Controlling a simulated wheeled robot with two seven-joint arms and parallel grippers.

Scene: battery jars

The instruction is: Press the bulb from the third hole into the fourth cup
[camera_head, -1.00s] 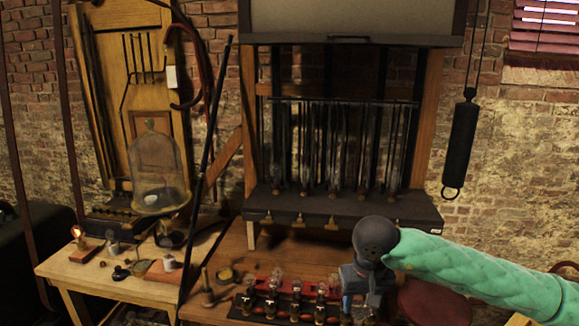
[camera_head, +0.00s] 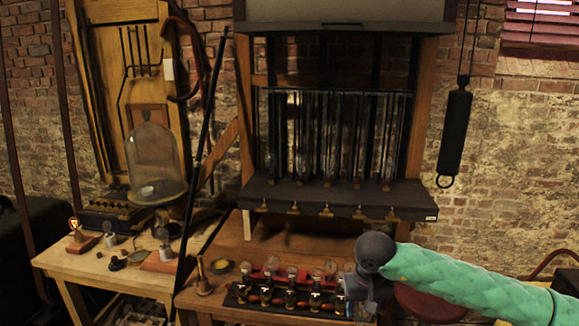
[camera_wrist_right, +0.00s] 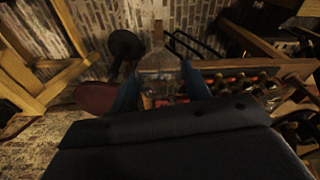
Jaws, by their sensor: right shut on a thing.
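My right gripper (camera_head: 358,296) is at the right end of the bulb row, low over the bench. Its own body hides most of its fingers in the head view. In the right wrist view the gripper (camera_wrist_right: 160,92) shows two blue fingers closed around a clear glass bulb (camera_wrist_right: 158,58). The row of cups (camera_head: 290,298) stands on a dark base at the bench front, beside the gripper. A red rack (camera_head: 302,273) lies behind it, with clear bulbs (camera_head: 272,264) showing along it. I cannot tell which hole or cup is which. My left gripper is out of view.
A dark shelf (camera_head: 330,195) with hanging glass tubes stands behind the bench. A wooden handled tool (camera_head: 203,280) and a small dish (camera_head: 221,266) stand left of the cups. A round dark-red seat (camera_head: 428,302) is at right.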

